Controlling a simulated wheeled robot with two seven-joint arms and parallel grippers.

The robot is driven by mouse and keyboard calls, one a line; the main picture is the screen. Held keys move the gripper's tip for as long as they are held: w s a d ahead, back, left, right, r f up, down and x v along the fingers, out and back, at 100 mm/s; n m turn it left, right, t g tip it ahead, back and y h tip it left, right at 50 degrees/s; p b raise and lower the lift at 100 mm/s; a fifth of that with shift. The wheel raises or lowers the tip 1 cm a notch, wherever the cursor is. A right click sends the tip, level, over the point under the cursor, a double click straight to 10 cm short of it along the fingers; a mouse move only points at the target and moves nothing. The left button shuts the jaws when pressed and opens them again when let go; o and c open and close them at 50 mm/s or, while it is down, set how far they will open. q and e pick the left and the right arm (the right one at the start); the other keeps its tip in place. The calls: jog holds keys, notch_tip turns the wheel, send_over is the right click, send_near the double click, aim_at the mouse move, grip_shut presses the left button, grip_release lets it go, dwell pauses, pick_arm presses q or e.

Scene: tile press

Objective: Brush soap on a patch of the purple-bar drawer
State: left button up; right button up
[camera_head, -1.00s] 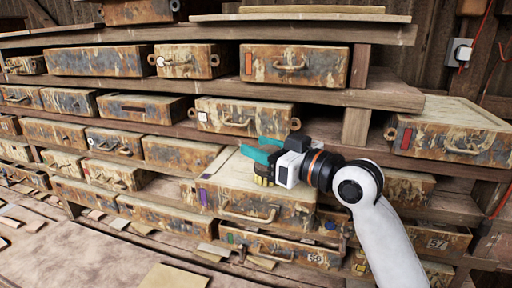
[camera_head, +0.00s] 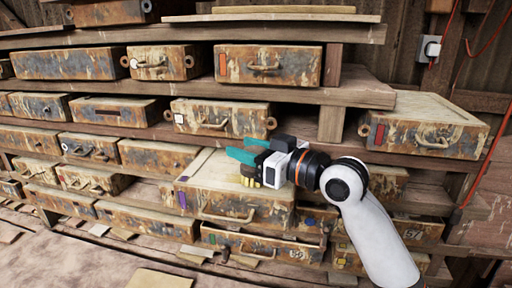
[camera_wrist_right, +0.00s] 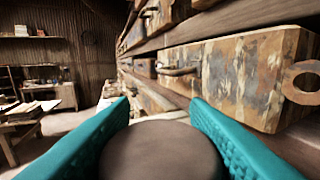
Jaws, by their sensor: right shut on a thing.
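The purple-bar drawer (camera_head: 245,213) sticks out of the lower middle of the rack in the head view, with its purple bar (camera_head: 182,200) at the left of its rusty front. Its pale top (camera_head: 208,168) is partly hidden by my right gripper. My right gripper (camera_head: 245,150), with teal fingers, is over this drawer and shut on a dark brown round thing (camera_wrist_right: 160,150), seen between the fingers in the wrist view. Yellow bristles (camera_head: 249,182) show below the gripper, so this looks like the brush. I cannot tell whether they touch the drawer. No soap patch can be made out. My left gripper is out of view.
A white-label drawer (camera_head: 222,118) sits on the shelf above, and a red-bar drawer (camera_head: 425,128) juts out at the right. A lower drawer (camera_head: 265,243) is beneath the purple-bar one. Loose flat tiles (camera_head: 160,279) lie on the ground in front.

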jog(key=shift+w+a+r+p, duration=0.15)
jog(key=shift+a+p, duration=0.1)
jog(key=shift+a, duration=0.7)
jog(key=shift+w+a+f+p, duration=0.1)
jog(key=shift+w+a+p, duration=0.1)
jog(key=shift+a, duration=0.7)
jog(key=shift+w+a, duration=0.2)
jog(key=shift+a, duration=1.05)
jog(key=shift+w+a+p, duration=0.1)
jog(key=shift+a+p, duration=0.3)
jog(key=shift+a, duration=0.1)
jog(key=shift+w+a+f, duration=0.1)
jog(key=shift+w+a, duration=0.05)
jog(key=shift+a, duration=0.55)
jog(key=shift+w+a+f, duration=0.1)
jog(key=shift+a, duration=0.6)
jog(key=shift+r+p, duration=0.1)
jog(key=shift+p, duration=0.2)
notch_tip(320, 180, up, 6)
jog(key=p, duration=0.4)
